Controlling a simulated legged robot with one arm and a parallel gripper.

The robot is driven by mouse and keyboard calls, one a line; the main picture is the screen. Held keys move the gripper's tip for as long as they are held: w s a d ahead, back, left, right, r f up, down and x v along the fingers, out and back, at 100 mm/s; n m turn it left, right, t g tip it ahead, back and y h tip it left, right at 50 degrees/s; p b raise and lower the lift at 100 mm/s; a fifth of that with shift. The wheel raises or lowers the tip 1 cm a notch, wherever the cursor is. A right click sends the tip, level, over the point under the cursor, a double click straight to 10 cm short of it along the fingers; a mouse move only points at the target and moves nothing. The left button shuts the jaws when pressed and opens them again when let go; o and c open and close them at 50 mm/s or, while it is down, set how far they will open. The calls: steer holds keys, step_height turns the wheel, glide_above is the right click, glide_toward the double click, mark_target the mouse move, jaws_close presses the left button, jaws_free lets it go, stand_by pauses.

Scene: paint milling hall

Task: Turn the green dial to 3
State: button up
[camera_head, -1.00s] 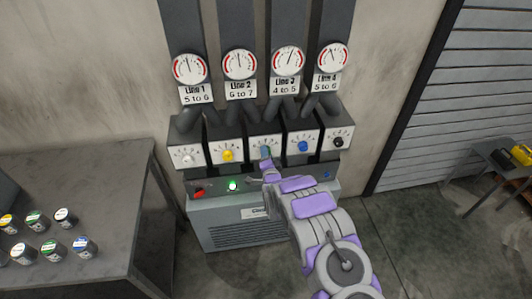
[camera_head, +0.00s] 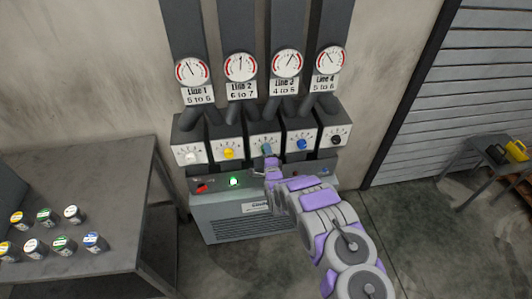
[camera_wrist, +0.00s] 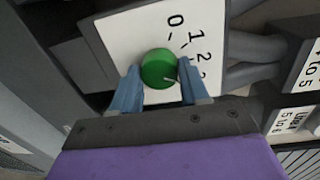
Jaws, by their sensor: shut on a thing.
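The green dial (camera_wrist: 158,68) sits on a white numbered plate (camera_wrist: 150,30) and shows clearly in the wrist view. My gripper (camera_wrist: 159,72) is shut on it, with one blue finger on each side. A short white mark on the dial points to the right in the wrist view, roughly toward the 2 and 3. The right finger hides the space between the mark and the numbers, so the exact setting cannot be told. In the head view my gripper (camera_head: 267,155) is at the middle box of the row and largely hides the dial.
A white dial (camera_head: 190,156) and a yellow dial (camera_head: 229,153) are left of my gripper; a blue dial (camera_head: 302,144) and a black dial (camera_head: 336,140) are right. A control ledge with a lit green button (camera_head: 234,181) lies below. A table (camera_head: 90,180) with several small cans stands left.

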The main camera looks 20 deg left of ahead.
steer(key=shift+w+d+f, duration=0.1)
steer(key=shift+d+f, duration=0.15)
steer(key=o, duration=0.9)
steer(key=shift+w, duration=0.1)
steer(key=shift+o, duration=0.7)
steer(key=shift+r, duration=0.15)
steer(key=shift+a, duration=0.1)
steer(key=shift+s, duration=0.2)
steer(key=p+v, duration=0.1)
steer(key=v, duration=1.6)
steer(key=shift+p, duration=0.35)
